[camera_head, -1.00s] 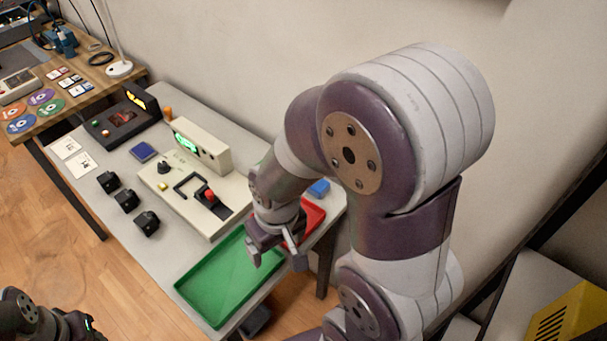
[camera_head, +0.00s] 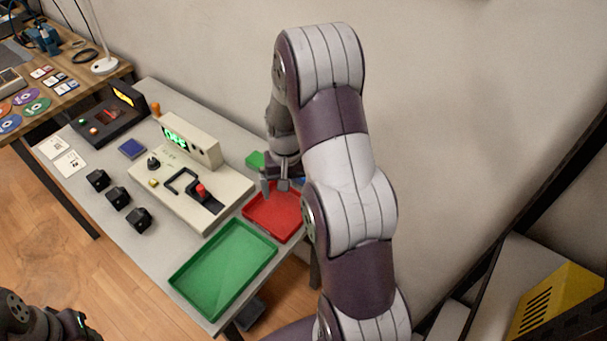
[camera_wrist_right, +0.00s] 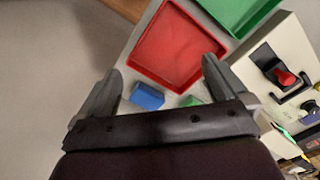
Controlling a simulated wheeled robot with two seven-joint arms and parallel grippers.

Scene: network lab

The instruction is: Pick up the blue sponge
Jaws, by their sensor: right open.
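The blue sponge (camera_wrist_right: 147,97) is a small blue block on the table in the right wrist view, beside the red tray and between my open right fingers in the picture. In the head view my right gripper (camera_head: 275,184) hangs over the back edge of the red tray (camera_head: 283,226), and only a sliver of blue (camera_head: 300,181) shows behind it. The right gripper also shows in the wrist view (camera_wrist_right: 162,72), empty, apart from the sponge. My left gripper (camera_head: 78,325) is partly in view at the lower left corner; its fingers are unclear.
A green block (camera_head: 255,159) lies near the sponge. A green tray (camera_head: 225,268) stands in front of the red one. A beige console (camera_head: 190,185) with a red knob stands left of the gripper. A wall is behind the table.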

